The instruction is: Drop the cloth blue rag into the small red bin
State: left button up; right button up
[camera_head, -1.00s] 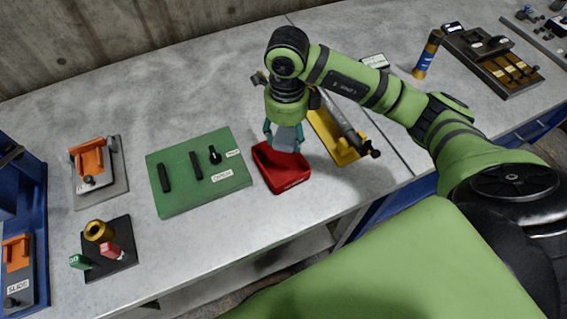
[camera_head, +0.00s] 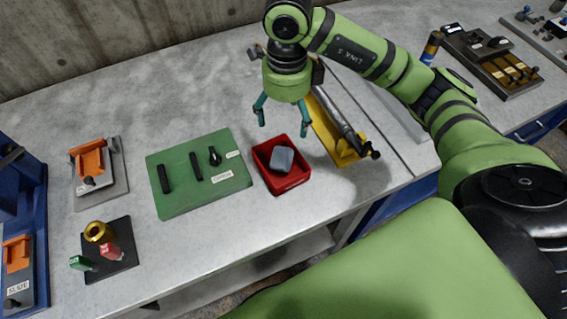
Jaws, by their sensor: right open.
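The small red bin (camera_head: 267,180) stands on the grey table, right of the green panel. The blue-grey rag (camera_head: 282,158) lies inside the bin, with the red walls showing around it. My right gripper (camera_head: 283,127) is above and just behind the bin. Its two teal fingers are spread wide and empty, apart from the rag. My left gripper is not in view.
A green panel (camera_head: 180,200) with black handles lies left of the bin. A yellow tray (camera_head: 343,155) with a grey cylinder stands close on its right. Orange fixtures (camera_head: 90,162) and a black base with colored parts (camera_head: 115,265) stand at left.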

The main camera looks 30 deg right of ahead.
jog(key=shift+r, duration=2.65)
